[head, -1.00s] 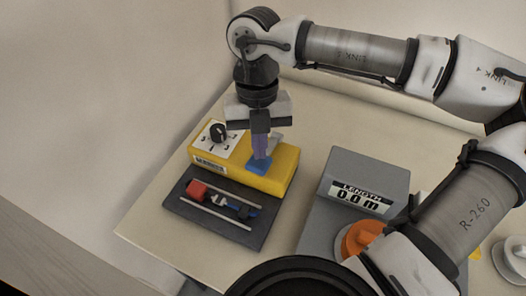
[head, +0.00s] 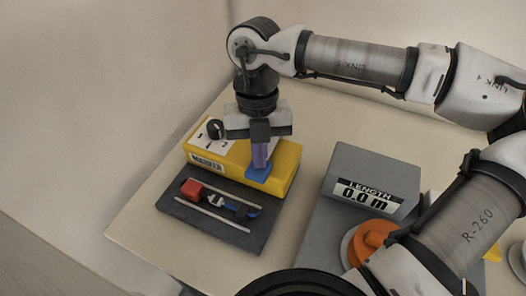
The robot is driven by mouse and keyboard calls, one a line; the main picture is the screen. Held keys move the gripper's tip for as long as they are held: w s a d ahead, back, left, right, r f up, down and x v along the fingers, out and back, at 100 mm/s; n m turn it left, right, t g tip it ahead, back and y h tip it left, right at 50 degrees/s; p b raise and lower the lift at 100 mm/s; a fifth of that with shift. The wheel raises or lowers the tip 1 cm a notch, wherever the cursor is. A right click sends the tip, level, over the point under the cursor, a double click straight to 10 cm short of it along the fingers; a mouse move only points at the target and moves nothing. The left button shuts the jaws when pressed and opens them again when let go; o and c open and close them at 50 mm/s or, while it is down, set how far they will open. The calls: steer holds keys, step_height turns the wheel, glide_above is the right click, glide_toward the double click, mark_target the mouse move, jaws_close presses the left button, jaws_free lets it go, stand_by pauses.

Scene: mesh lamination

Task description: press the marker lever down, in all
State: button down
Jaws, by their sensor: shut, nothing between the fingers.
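The yellow marker box (head: 285,165) stands near the left part of the table, with a dial plate at its left end and a label on its front. Its blue lever (head: 257,174) is at the front edge, right of the middle. My gripper (head: 260,164) is shut and empty, pointing down with its purple fingertips right over the blue lever. The fingertips appear to touch the lever, but I cannot tell the contact for sure. The gripper body hides part of the box top and the dial.
A dark tray (head: 178,208) with a red block (head: 192,189), a blue-handled tool (head: 234,208) and rails lies in front of the box. A grey device (head: 375,160) reading "LENGTH 0.0 m" and an orange knob (head: 375,233) are at the right, partly behind my arm.

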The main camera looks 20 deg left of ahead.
steer(key=shift+f, duration=0.4)
steer(key=shift+r, duration=0.15)
step_height(320, 180, up, 9)
steer(key=p, duration=0.5)
stand_by(1.0)
